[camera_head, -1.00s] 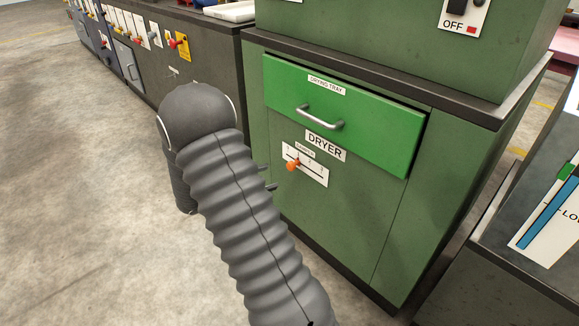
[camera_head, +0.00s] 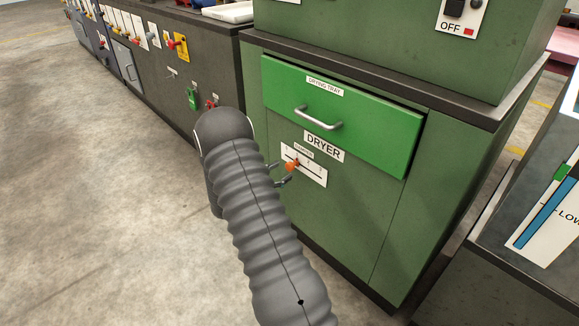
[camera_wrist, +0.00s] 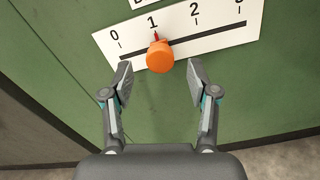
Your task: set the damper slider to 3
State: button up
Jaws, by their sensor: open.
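The damper slider's orange knob (camera_wrist: 160,57) sits at the 1 mark on a white scale plate (camera_wrist: 215,37) in the wrist view, its red pointer at 1. The plate reads 0, 1, 2 and 3 from left to right along a dark slot. My gripper (camera_wrist: 160,82) is open, with one finger on each side of the knob and a gap on both sides. In the head view the knob (camera_head: 291,166) shows on the dryer front, with my fingertips (camera_head: 281,174) just left of it. I cannot tell how deep the fingers reach around it.
The green dryer (camera_head: 400,215) has a drying tray drawer (camera_head: 370,125) with a metal handle (camera_head: 318,118) above the slider. Dark cabinets with switches (camera_head: 200,70) stand at the left. The floor (camera_head: 90,200) at the left is clear.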

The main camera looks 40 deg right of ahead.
aim_at(288, 168)
jog(key=shift+w+d, duration=0.2)
jog(key=shift+d, duration=2.2)
grip_shut()
jog(key=shift+s, duration=0.1)
